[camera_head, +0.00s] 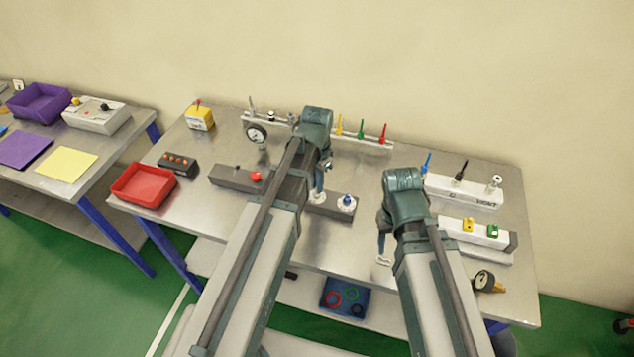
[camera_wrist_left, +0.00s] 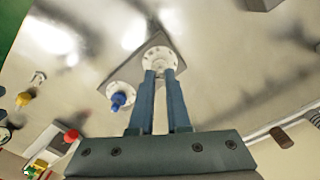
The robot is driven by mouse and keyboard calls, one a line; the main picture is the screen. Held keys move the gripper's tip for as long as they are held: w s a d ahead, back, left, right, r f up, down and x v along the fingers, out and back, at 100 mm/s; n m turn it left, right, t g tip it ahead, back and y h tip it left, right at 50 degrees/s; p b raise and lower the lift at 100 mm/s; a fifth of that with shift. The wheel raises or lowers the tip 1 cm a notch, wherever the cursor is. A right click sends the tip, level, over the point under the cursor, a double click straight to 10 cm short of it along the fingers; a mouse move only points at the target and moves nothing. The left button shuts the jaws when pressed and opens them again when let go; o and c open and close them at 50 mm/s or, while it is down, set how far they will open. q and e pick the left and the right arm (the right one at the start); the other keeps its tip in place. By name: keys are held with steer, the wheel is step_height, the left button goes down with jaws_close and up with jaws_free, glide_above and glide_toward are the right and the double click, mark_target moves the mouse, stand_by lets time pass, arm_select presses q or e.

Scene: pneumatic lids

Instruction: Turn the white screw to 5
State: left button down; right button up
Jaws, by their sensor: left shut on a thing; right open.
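The white screw (camera_wrist_left: 158,58) stands in a round white dial on a grey plate (camera_wrist_left: 132,68) in the left wrist view. My left gripper (camera_wrist_left: 160,74) is shut on it, with both fingers close together at the dial. The scale marks are too small to read. In the head view my left gripper (camera_head: 318,197) points down at the grey block (camera_head: 236,178), and the screw is hidden behind its fingertips. My right gripper (camera_head: 383,260) is open and empty above the bare table near the front edge.
A blue screw on a white dial (camera_head: 347,202) sits right beside my left gripper. A rail with coloured levers (camera_head: 350,137) stands behind. A white valve block (camera_head: 462,190) and a gauge (camera_head: 484,281) are at the right.

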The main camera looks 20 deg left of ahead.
arm_select(q)
steer(key=c, duration=0.9)
jaws_free()
step_height(320, 180, up, 14)
steer(key=p, duration=1.3)
steer(key=shift+f+p, duration=0.1)
steer(key=shift+p, duration=0.3)
